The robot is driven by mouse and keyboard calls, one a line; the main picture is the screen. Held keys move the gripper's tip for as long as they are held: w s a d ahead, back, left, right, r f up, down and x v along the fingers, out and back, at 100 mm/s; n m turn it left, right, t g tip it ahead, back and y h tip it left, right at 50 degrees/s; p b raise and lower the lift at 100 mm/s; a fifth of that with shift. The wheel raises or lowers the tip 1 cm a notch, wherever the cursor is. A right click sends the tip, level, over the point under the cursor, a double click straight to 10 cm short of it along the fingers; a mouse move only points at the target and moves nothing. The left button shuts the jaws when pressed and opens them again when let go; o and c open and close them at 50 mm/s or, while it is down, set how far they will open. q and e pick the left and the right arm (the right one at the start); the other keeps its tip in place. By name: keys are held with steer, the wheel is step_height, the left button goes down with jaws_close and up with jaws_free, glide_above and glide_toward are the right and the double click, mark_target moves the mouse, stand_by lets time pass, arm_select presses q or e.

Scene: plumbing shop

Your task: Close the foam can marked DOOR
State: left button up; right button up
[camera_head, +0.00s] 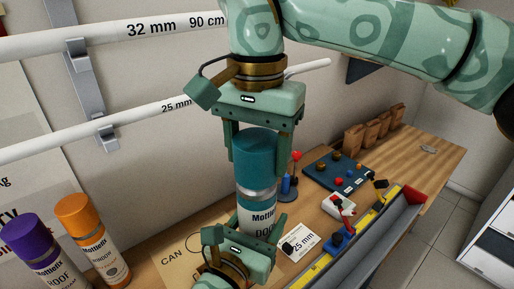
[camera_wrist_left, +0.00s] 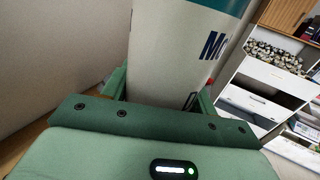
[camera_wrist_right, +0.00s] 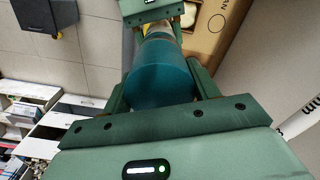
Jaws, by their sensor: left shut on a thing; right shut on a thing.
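The foam can (camera_head: 257,212) is white and teal, and its label reads "Mottlefix" with "DOO" showing below. It stands upright, with a teal cap (camera_head: 256,152) on top and a grey band just under the cap. My right gripper (camera_head: 257,158) comes from above and is shut on the cap, which also shows in the right wrist view (camera_wrist_right: 160,82). My left gripper (camera_head: 250,230) is shut on the lower body, seen close in the left wrist view (camera_wrist_left: 165,60). No gap shows between cap and can; I cannot tell how tightly the cap sits. The can's base is hidden.
A purple-capped can (camera_head: 40,252) and an orange-capped can (camera_head: 90,238) stand at the left. A blue board (camera_head: 338,172), a 25 mm card (camera_head: 299,246) and a grey trough (camera_head: 385,235) are on the right. White pipes (camera_head: 150,112) run along the wall.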

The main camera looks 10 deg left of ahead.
steer(key=shift+f, duration=0.65)
steer(key=o, duration=1.1)
step_height(320, 180, up, 12)
steer(key=shift+f, duration=0.1)
